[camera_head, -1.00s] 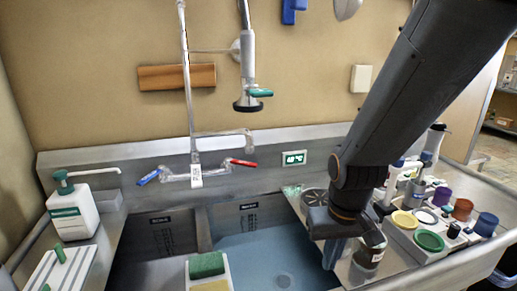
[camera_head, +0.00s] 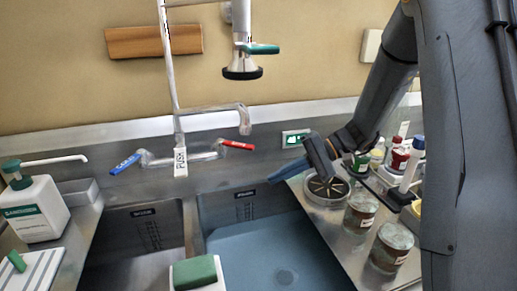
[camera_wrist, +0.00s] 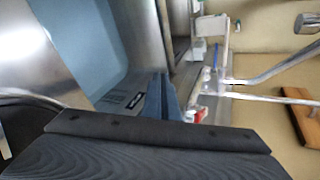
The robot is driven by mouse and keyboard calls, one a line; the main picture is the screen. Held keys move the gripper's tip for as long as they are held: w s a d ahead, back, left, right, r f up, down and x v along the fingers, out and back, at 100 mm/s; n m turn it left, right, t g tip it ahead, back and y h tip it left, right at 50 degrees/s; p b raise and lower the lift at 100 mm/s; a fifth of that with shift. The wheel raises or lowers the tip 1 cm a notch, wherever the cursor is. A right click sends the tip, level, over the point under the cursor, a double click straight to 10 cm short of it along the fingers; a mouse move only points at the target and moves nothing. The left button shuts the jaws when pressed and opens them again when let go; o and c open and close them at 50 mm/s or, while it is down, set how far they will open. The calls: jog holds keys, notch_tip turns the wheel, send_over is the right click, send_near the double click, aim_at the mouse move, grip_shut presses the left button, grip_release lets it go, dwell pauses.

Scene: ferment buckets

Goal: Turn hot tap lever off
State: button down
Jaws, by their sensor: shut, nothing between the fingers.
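The hot tap lever, with a red handle (camera_head: 237,145), is on the right side of the wall tap (camera_head: 181,160) and points right. In the wrist view the red lever (camera_wrist: 199,114) shows just beyond my fingers, partly cut off by my gripper's body. The blue lever (camera_head: 125,164) is on the tap's left side; it also shows in the wrist view (camera_wrist: 217,52). My gripper (camera_head: 246,183) has its blue fingers closed together and empty, below and slightly right of the red lever, over the sink's back edge. They look apart from it. The fingers also show in the wrist view (camera_wrist: 165,82).
The tap's spout (camera_head: 243,120) and a hanging sprayer (camera_head: 243,66) are above the sink. A drain strainer cup (camera_head: 326,190) and several jars stand on the right counter. A soap bottle (camera_head: 33,210) is at left.

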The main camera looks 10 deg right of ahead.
jog(key=w+d+r+t+y+b, duration=0.1)
jog(key=w+d+r+t+y, duration=0.1)
jog(key=w, duration=0.3)
jog(key=w+d+r+t+y, duration=0.1)
jog(key=w+d+t+y, duration=0.15)
jog(key=w, duration=0.25)
jog(key=p, duration=0.4)
send_near(235, 144)
jog(key=shift+y, duration=0.25)
jog(key=w+a, duration=0.1)
jog(key=w+a+f, duration=0.1)
jog(key=w, duration=0.1)
jog(key=shift+w+a, duration=0.1)
jog(key=shift+a, duration=0.15)
